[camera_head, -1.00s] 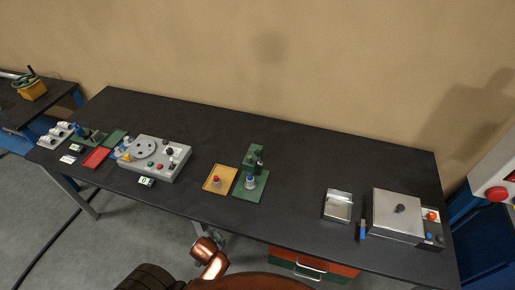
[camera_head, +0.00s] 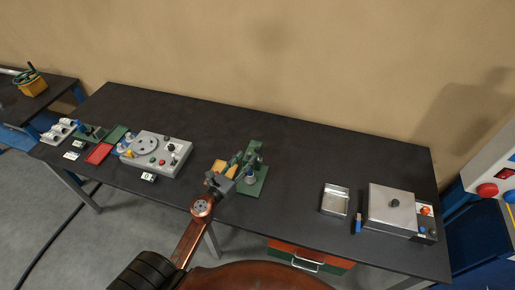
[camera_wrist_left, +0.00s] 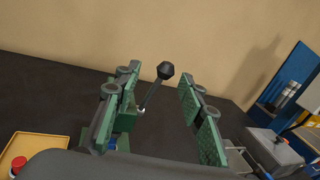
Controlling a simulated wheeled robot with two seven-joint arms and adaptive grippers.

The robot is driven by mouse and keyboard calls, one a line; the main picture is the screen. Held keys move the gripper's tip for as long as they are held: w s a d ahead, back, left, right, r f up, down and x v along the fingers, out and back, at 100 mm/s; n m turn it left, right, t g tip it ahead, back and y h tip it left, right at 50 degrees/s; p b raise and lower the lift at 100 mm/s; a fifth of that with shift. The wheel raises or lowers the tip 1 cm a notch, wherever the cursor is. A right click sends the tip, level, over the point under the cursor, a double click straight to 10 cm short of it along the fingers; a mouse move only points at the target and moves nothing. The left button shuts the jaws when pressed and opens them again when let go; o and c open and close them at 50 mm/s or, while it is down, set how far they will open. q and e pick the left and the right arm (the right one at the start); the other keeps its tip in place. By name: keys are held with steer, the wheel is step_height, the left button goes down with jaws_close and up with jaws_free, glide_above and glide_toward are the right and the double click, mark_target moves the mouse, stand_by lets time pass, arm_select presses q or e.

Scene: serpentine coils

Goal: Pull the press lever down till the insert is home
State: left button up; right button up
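The green press (camera_head: 254,166) stands near the middle of the bench, with a blue and grey part (camera_head: 250,178) at its base. In the left wrist view its lever (camera_wrist_left: 152,92), a thin rod with a black knob, points up and slightly right. My left gripper (camera_head: 243,157) is at the press; in the left wrist view its two green-padded fingers (camera_wrist_left: 158,100) are spread wide. The lever appears between them, nothing gripped. Whether the lever lies fully between the fingertips in depth, I cannot tell. The press base is mostly hidden in the wrist view. My right gripper is not in view.
A yellow tray (camera_wrist_left: 42,146) with a red-topped part (camera_wrist_left: 18,164) is left of the press. A grey control box (camera_head: 157,153) stands further left. A metal tray (camera_head: 335,199) and a lidded metal box (camera_head: 392,207) are at right. The bench behind the press is clear.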

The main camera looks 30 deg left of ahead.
mark_target(256, 152)
arm_select(q)
steer(key=shift+w+d+f+m+h, duration=0.15)
steer(key=shift+w+d+m+h, duration=0.4)
steer(key=shift+m, duration=0.35)
steer(key=shift+y, duration=0.25)
steer(key=w, duration=0.2)
steer(key=w+p, duration=0.1)
steer(key=w, duration=0.1)
steer(key=w+p, duration=0.1)
steer(key=w, duration=0.2)
steer(key=shift+d+f, duration=0.1)
steer(key=shift+d, duration=0.15)
steer(key=shift+c, duration=0.7)
jaws_close()
